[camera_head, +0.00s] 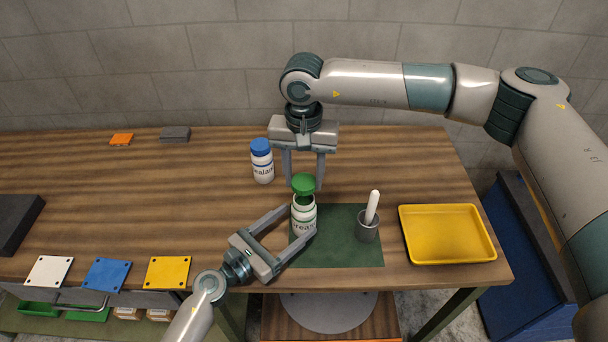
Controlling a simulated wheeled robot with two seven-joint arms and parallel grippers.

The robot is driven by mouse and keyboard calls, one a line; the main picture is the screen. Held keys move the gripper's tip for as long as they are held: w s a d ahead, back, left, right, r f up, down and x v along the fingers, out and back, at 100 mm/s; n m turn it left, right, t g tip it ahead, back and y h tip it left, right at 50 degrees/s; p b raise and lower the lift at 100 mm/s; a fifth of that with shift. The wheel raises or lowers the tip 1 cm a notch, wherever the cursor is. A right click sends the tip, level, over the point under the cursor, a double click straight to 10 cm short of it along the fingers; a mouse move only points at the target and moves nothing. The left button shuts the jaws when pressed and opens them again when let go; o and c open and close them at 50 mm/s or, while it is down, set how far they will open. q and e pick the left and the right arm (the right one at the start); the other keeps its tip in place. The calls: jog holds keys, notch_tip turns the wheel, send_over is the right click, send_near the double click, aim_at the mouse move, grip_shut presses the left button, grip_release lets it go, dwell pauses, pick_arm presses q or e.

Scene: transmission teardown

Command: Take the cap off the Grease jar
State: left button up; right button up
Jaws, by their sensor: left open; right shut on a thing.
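The Grease jar (304,214) is a white jar with dark lettering, standing upright on the green mat. Its green cap (303,182) is between the fingertips of my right gripper (304,184), which comes down from above and is shut on it.
A white bottle with a blue cap (262,161) stands behind and left of the jar. A grey cup with a white-handled tool (368,225) stands on the mat (341,250). A yellow tray (447,258) is at right. Coloured plates (107,274) lie along the front left edge.

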pick_arm(q)
jog(key=b+v, duration=0.1)
jog(key=v, duration=0.5)
jog(key=shift+s+a+f+b, duration=0.1)
jog(key=shift+s+a+b, duration=0.15)
jog(key=shift+a+b, duration=0.1)
pick_arm(e)
notch_tip(320, 180, down, 2)
pick_arm(q)
jog(key=shift+s+a, duration=0.25)
jog(key=shift+s, duration=0.1)
